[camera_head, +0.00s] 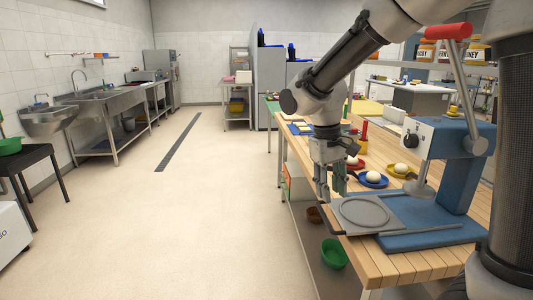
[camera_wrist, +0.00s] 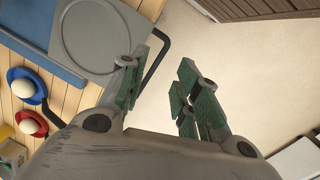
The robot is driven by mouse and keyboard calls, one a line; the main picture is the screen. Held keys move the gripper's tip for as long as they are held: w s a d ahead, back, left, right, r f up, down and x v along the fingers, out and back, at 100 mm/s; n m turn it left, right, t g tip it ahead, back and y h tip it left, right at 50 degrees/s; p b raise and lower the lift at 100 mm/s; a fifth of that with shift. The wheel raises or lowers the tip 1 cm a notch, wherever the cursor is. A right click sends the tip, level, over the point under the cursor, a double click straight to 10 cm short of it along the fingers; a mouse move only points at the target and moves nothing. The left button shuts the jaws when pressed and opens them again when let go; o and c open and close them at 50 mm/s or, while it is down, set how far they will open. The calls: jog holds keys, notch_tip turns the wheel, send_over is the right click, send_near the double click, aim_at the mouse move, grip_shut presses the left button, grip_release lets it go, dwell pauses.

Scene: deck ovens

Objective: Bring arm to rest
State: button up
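My arm reaches in from the upper right in the head view, bent down at the elbow. My gripper (camera_head: 331,192) points down near the left edge of the wooden worktable (camera_head: 400,268), beside the grey round plate of a blue press (camera_head: 455,170). In the wrist view my gripper (camera_wrist: 160,95) has its green-padded fingers apart, with only floor between them. It holds nothing. The press's grey plate (camera_wrist: 97,35) lies left of the fingers, and a dark bar runs close behind the left finger. I cannot tell whether they touch.
Dough balls on a blue dish (camera_head: 373,179), a red dish and a yellow dish (camera_head: 400,172) sit behind the press plate. A green bowl (camera_head: 334,254) is on the shelf below. The floor (camera_head: 190,220) left of the table is clear. Sinks (camera_head: 105,97) line the left wall.

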jog(key=s+d+r+m+t+y, duration=0.1)
jog(key=s+d+r, duration=0.3)
jog(key=s+d, duration=0.4)
jog(key=s+d+r+m+t, duration=0.2)
jog(key=s+d+r+t, duration=0.1)
jog(key=s+d, duration=0.5)
jog(key=shift+s+r+t+y, duration=0.4)
jog(key=shift+s+r, duration=0.1)
jog(key=shift+s, duration=0.5)
